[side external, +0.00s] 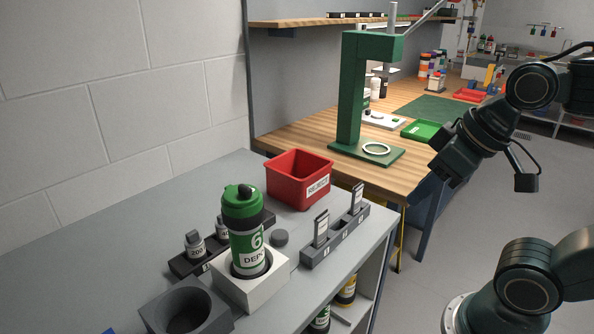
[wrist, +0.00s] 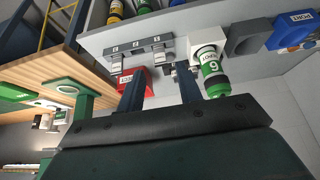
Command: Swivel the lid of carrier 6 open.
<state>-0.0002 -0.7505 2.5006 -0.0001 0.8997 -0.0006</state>
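Carrier 6 (side external: 245,240) is a green canister with a white label, a large 6 and partly readable lettering. It stands upright in a white block holder (side external: 240,287). Its dark green lid (side external: 240,198) sits on top and looks shut. In the wrist view, which is upside down, carrier 6 (wrist: 210,68) shows right of the fingers. My gripper (wrist: 160,84) is open and empty, its two fingers well apart. In the side view my gripper (side external: 447,162) is at the upper right, far from the carrier and above the floor beside the bench.
A red bin (side external: 299,178) stands behind the carrier. A grey rack (side external: 335,237) with upright tags is right of it, and small dark pieces stand in a rack (side external: 190,262) at left. A dark grey round holder (side external: 187,308) is in front. A green press (side external: 352,100) stands on the wooden bench.

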